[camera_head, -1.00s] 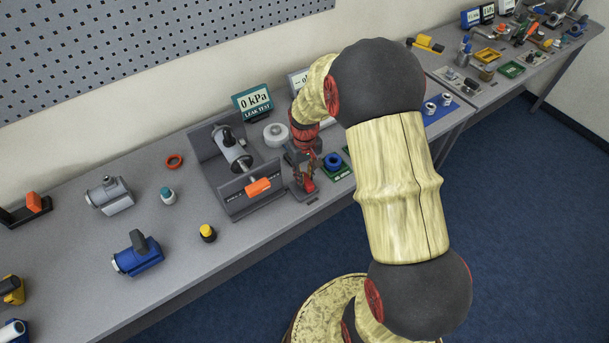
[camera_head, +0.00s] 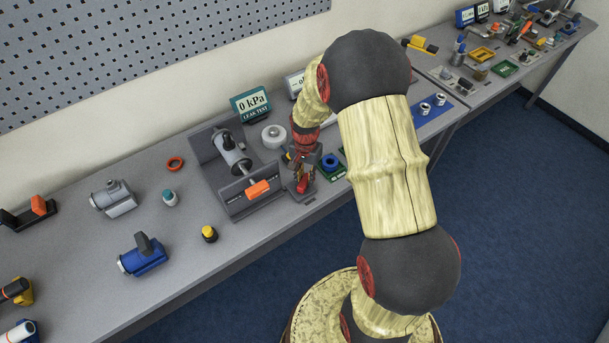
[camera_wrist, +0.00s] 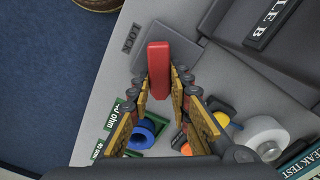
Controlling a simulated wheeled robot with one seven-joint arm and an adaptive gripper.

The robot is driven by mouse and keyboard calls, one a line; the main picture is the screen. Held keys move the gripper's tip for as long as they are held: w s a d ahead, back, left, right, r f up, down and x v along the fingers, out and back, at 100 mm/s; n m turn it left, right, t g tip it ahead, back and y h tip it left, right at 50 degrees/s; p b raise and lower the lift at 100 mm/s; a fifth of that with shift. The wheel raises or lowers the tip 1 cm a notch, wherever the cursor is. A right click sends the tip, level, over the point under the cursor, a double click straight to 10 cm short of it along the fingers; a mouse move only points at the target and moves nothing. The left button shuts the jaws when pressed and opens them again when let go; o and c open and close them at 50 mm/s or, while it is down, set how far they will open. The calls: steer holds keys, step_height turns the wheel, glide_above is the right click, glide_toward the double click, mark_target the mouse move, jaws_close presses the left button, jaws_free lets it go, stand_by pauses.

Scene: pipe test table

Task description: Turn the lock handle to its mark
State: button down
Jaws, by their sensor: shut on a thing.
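The red lock handle (camera_wrist: 158,62) points toward the top of the wrist view. It lies over a dark grey plate (camera_wrist: 187,47). A LOCK label (camera_wrist: 130,38) is printed on the plate's lighter surround, just left of the handle's tip. My gripper (camera_wrist: 160,88) is shut on the handle, with its yellow-padded fingers on either side of it. In the head view, my gripper (camera_head: 301,185) is low at the right side of the grey test fixture (camera_head: 238,207), and little of the red handle shows there. I cannot make out a separate mark line.
A blue ring (camera_wrist: 141,133) on a green tray, a yellow-orange part (camera_wrist: 221,118) and a white roll (camera_wrist: 263,136) lie close beside my fingers. An orange clamp handle (camera_head: 257,189) and the leak test display (camera_head: 251,104) are nearby. The table's front edge is close.

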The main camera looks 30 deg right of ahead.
mark_target(307, 179)
steer(key=m, duration=0.2)
steer(key=m+p, duration=0.1)
steer(key=m, duration=0.3)
steer(key=shift+s+d, duration=0.1)
steer(key=shift+s, duration=0.15)
stand_by(0.3)
steer(key=c, duration=1.7)
jaws_free()
steer(key=shift+o, duration=0.3)
steer(key=shift+r, duration=0.1)
step_height(307, 179, up, 12)
